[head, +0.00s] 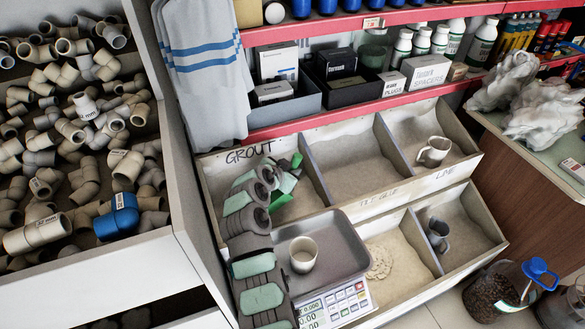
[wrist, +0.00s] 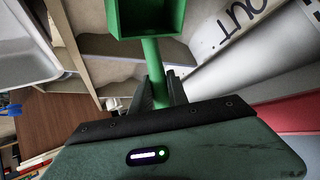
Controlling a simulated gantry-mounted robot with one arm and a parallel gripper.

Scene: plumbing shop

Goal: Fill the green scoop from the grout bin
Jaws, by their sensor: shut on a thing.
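The green scoop (head: 279,203) is in the grout bin (head: 312,195), the upper left compartment marked GROUT, in the head view. My arm hides much of the scoop and part of the bin there. In the wrist view the scoop (wrist: 146,18) shows at the top, its open box end cut off by the frame edge. My gripper (wrist: 159,92) is shut on its green handle, one dark finger on each side. The visible inside of the scoop is dark green, with no grout seen in it. I cannot tell whether the scoop touches the grout.
A scale with a metal tray (head: 335,245) holding a cream cup (head: 303,254) stands before the bins, close right of my arm. A red shelf (head: 345,112) overhangs behind; a towel (head: 204,70) hangs left.

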